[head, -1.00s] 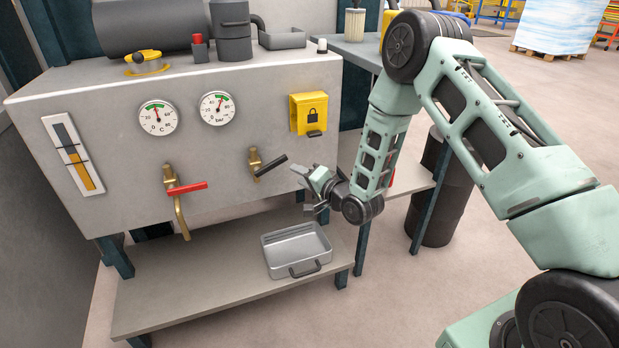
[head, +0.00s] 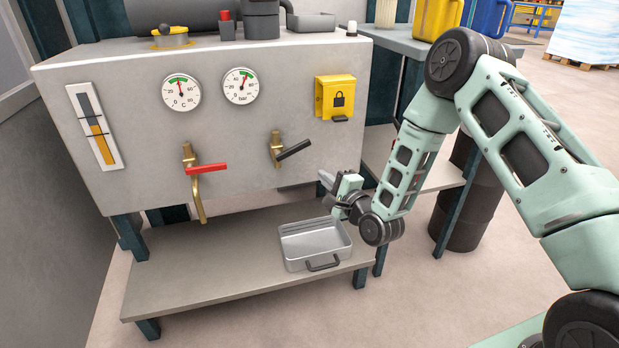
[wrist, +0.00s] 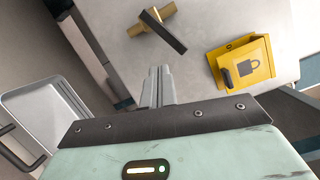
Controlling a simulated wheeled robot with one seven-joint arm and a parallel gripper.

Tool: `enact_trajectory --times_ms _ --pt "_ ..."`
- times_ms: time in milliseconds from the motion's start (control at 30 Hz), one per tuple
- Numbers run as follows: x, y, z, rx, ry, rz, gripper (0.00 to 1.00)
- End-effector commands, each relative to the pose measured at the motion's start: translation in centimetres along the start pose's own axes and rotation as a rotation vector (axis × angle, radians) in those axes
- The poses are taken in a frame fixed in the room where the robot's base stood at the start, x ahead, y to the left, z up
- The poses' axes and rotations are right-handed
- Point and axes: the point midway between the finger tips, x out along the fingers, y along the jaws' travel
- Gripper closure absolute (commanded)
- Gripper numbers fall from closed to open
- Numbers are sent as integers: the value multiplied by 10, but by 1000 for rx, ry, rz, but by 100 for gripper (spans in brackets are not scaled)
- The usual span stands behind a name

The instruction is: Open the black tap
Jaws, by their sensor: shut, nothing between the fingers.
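The black tap is a brass valve with a black lever handle (head: 294,149) on the front of the grey tank, to the right of the red-handled tap. Its lever points right and slightly up in the head view. In the wrist view the black lever (wrist: 166,34) shows above the fingers, on its brass body (wrist: 150,18). My gripper (head: 325,182) is to the right of and below the black tap, apart from it. In the wrist view my gripper's fingers (wrist: 158,85) are together and hold nothing.
A red-handled tap (head: 207,169) is on the left of the same tank front. A yellow lock box (head: 335,96) is up and right of the black tap. A grey metal tray (head: 316,243) stands on the lower shelf (head: 215,270). Two gauges (head: 181,92) sit above the taps.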

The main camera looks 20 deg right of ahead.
Motion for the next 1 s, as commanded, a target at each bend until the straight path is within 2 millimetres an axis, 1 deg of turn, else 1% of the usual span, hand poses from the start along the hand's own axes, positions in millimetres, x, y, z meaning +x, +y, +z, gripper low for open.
enact_trajectory --times_ms 33,100,200,300,400,567,667,767,1000 --pt "2 28 -8 128 13 -41 100" --pt "5 40 -10 309 23 -96 100" --pt "7 52 -14 536 26 -171 100" --pt "9 59 -18 708 22 -230 100" --pt "10 61 -20 817 16 -269 100" --pt "14 59 -20 878 10 -291 100" --pt "23 56 -21 877 8 -293 100" --pt "39 52 -23 876 7 -293 100" --pt "87 41 -29 874 6 -292 100"
